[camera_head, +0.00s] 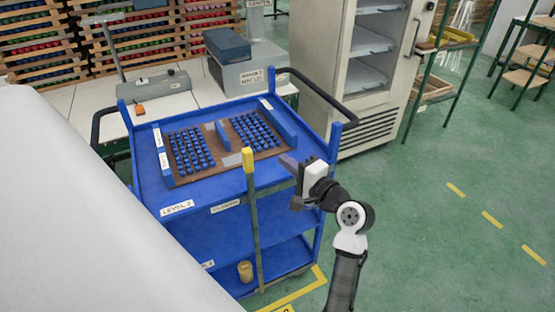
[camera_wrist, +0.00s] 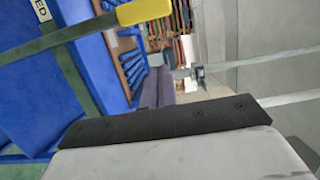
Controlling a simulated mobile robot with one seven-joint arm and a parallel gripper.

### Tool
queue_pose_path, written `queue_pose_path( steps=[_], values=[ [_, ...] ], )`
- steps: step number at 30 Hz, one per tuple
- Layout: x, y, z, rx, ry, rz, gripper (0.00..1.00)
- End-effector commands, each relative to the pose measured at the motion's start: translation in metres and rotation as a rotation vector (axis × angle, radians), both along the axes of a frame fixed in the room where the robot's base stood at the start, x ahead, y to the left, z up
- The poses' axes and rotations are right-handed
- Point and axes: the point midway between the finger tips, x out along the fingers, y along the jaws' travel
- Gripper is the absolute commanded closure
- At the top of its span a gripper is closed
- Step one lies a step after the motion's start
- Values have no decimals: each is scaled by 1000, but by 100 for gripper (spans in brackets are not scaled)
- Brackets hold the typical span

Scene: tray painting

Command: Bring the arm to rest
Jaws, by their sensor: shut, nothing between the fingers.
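My gripper (camera_head: 287,163) is at the right front corner of the blue cart, at about the height of its top shelf. Its fingers are shut with nothing held. My arm comes up from the lower right of the head view. In the wrist view the grey-purple fingers (camera_wrist: 155,88) show together beyond the dark wrist edge. A post with a yellow top (camera_head: 248,160) stands at the cart's front, left of my gripper and apart from it. The yellow top also shows in the wrist view (camera_wrist: 145,11).
The blue cart (camera_head: 185,195) carries a brown tray (camera_head: 222,161) with rows of small blue pieces. A yellow cylinder (camera_head: 245,271) stands on its lower shelf. A white cabinet (camera_head: 375,65) stands behind, at the right. Green floor (camera_head: 450,240) is open at the right.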

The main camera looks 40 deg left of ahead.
Motion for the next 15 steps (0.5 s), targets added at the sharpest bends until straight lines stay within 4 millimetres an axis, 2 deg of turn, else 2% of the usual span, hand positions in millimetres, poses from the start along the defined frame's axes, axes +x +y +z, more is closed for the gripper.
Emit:
queue_pose_path(
  steps=[1,6,10,15],
  values=[
    [-2,-13,-4,2,-2,-3,100],
    [-7,-44,-3,1,-3,-2,100],
    [-8,-59,-1,2,-1,-1,100],
    [-10,-65,0,0,-1,0,100]
  ],
)
